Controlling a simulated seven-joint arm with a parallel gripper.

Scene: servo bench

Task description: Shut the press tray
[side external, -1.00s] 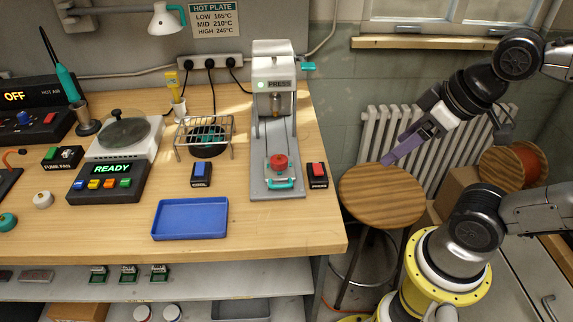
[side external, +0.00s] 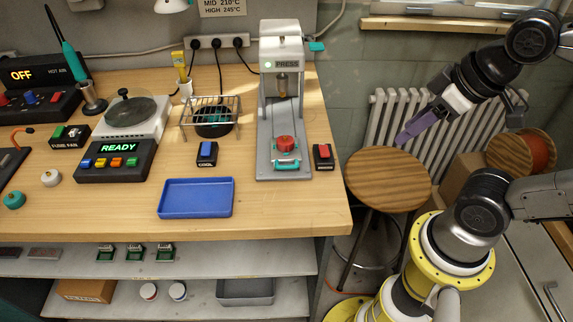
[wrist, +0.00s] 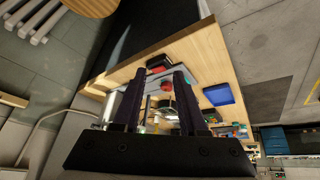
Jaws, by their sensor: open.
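The press (side external: 281,60) stands at the right end of the bench, a light grey frame with a green light. Its tray (side external: 286,165) is slid out toward the front edge on the grey base, with a teal handle at its front and a red round part (side external: 285,143) on it. My gripper (side external: 403,140) is to the right of the bench, above the stool, well apart from the tray. In the wrist view the two dark fingers (wrist: 158,95) are spread with nothing between them held, and the red part shows beyond them.
A red press button (side external: 323,153) sits right of the press base. A blue bin (side external: 195,198) and a blue cool button (side external: 207,152) lie to its left. A wooden stool (side external: 387,178) stands below my gripper. The air between gripper and press is clear.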

